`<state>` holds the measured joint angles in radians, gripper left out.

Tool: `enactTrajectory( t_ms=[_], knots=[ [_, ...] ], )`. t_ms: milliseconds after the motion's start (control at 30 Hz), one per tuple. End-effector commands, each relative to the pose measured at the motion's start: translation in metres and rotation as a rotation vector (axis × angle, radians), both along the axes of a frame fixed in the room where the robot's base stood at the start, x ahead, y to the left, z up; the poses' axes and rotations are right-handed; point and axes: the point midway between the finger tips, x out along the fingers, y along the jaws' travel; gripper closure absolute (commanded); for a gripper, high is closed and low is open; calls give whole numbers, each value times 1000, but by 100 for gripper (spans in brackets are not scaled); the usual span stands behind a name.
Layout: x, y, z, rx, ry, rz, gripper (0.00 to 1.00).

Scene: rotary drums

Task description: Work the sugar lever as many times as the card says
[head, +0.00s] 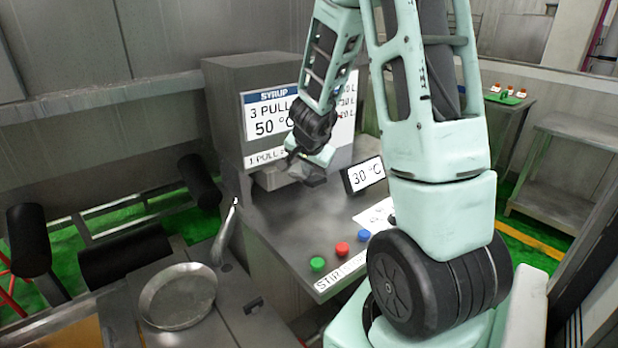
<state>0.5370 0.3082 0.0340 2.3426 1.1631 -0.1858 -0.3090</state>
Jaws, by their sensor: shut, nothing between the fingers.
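The syrup card (268,118) is on the front of a grey metal housing. Its readable part says "SYRUP", "3 PULL" and "50 °C"; my arm hides its middle. A strip (264,157) below it begins "1 PULL", and the rest is hidden. My gripper (308,174) is shut and empty, in front of the housing and above the grey console top. A metal lever-like handle (229,222) stands at the console's left side, apart from my gripper. I cannot tell whether it is the sugar lever; no sugar label is readable.
A small display (364,174) reads 30 °C. Green (317,264), red (342,249) and blue (363,235) buttons line the console's front edge. A round metal pan (178,296) sits at lower left, near black rollers (125,256). A side table (574,135) stands at right.

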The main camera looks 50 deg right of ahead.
Motion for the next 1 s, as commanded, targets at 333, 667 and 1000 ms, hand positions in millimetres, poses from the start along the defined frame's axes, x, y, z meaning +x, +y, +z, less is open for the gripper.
enactTrajectory(
  t_ms=[333,667,1000],
  knots=[
    [-1,0,-5,0,0,0,100],
    [-2,1,-8,1,0,0,100],
    [-3,1,-12,1,1,0,100]
  ],
)
